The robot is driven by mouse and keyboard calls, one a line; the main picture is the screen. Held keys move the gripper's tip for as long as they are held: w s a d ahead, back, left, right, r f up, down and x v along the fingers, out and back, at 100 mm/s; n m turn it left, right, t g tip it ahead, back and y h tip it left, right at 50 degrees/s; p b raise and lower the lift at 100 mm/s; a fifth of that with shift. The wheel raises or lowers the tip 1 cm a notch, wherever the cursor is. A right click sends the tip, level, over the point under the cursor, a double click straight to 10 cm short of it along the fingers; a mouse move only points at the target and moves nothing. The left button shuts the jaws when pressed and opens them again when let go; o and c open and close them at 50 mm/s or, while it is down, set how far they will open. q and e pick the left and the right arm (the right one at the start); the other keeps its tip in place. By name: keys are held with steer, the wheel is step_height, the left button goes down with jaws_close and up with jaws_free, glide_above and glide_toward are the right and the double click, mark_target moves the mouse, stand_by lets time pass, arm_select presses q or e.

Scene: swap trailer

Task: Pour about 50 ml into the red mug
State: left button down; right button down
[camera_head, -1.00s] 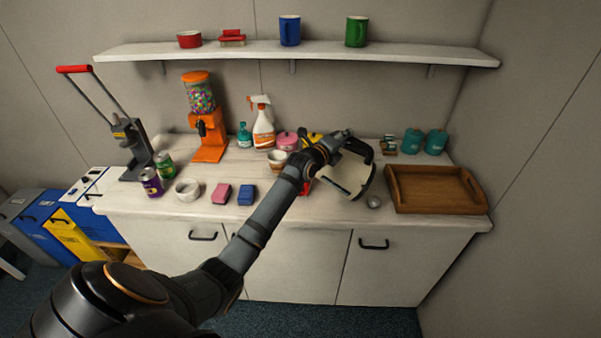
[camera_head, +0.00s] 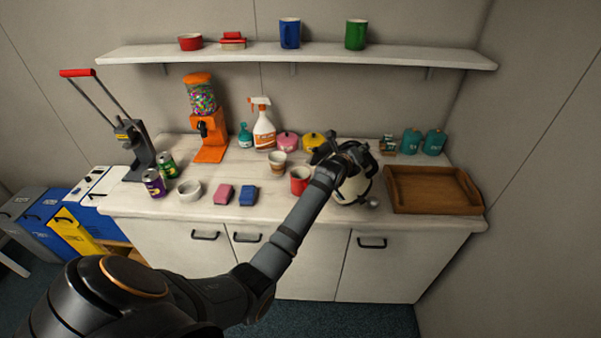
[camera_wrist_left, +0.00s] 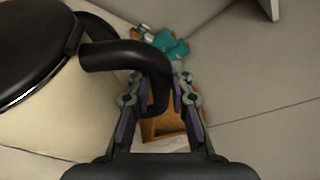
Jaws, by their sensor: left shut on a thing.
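The red mug (camera_head: 300,182) stands upright on the counter, just left of the kettle; its inside is too small to judge. A cream kettle (camera_head: 352,190) with a black lid and handle is mostly behind my left gripper (camera_head: 345,158). In the left wrist view, my left gripper (camera_wrist_left: 158,98) is shut on the kettle's black handle (camera_wrist_left: 125,57), with the lid (camera_wrist_left: 35,45) and cream body (camera_wrist_left: 55,130) at left. The kettle looks roughly upright beside the mug; I cannot tell if its base touches the counter. My right gripper is out of view.
A paper cup (camera_head: 277,163) stands behind the mug. A wooden tray (camera_head: 433,209) is to the right, with a small metal ball (camera_head: 374,203) near it. Pink (camera_head: 223,194) and blue (camera_head: 249,195) blocks lie left. A shelf (camera_head: 330,57) runs above.

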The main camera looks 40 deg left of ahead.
mark_target(377, 164)
arm_select(q)
steer(key=shift+w+d+r, duration=0.2)
steer(key=shift+d+r, duration=0.15)
steer(key=shift+r, duration=0.1)
steer(key=d+f+m, duration=0.1)
steer(key=w+d+f+m+g+y, duration=0.1)
steer(key=d, duration=0.1)
steer(key=w+d+f+m+y, duration=0.1)
steer(key=d+f, duration=0.1)
steer(key=shift+d+m, duration=0.1)
steer(key=shift+m, duration=0.3)
steer(key=d+f+m+y+b, duration=0.1)
steer(key=m, duration=0.1)
steer(key=w+d+f+m+g+y, duration=0.1)
steer(key=d, duration=0.1)
steer(key=shift+w+d+f+m+b, duration=0.1)
steer(key=shift+d+f+m+b, duration=0.15)
steer(key=shift+m+b, duration=0.15)
